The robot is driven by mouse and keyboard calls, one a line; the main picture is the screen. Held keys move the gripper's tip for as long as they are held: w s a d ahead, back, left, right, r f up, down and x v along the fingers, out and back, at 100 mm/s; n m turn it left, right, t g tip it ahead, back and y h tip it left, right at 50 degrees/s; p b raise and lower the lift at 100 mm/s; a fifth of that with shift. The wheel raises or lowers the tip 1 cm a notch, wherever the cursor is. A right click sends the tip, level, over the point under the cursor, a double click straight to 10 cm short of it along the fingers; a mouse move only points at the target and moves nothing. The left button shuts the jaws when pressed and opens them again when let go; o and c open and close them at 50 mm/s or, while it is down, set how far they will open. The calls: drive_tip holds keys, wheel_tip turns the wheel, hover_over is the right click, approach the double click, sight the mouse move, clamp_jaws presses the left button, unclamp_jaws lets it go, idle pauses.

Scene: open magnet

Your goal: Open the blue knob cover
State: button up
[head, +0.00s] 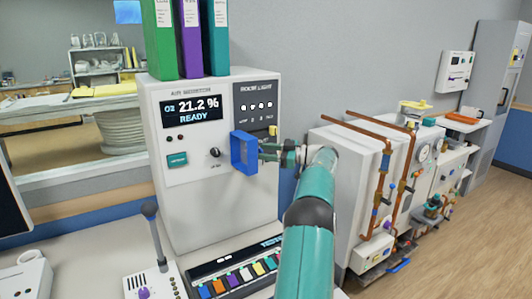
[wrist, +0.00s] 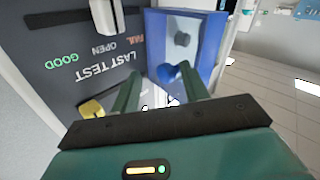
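My gripper (head: 266,151) is just right of the cover. In the wrist view my gripper's (wrist: 161,75) two fingers are apart, with the blue knob between them. I see no clear contact; the fingertips are partly hard to make out.
The white monitor (head: 205,210) carries binders on top. A yellow piece (head: 272,130) is close above my gripper, also in the wrist view (wrist: 92,108). A dark lettered panel (wrist: 95,65) is beside the fingers. White cabinets with copper pipes (head: 383,160) stand to the right.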

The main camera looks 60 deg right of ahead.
drive_tip(key=v, duration=1.3)
drive_tip(key=shift+s, duration=0.3)
drive_tip(key=shift+r, duration=0.1)
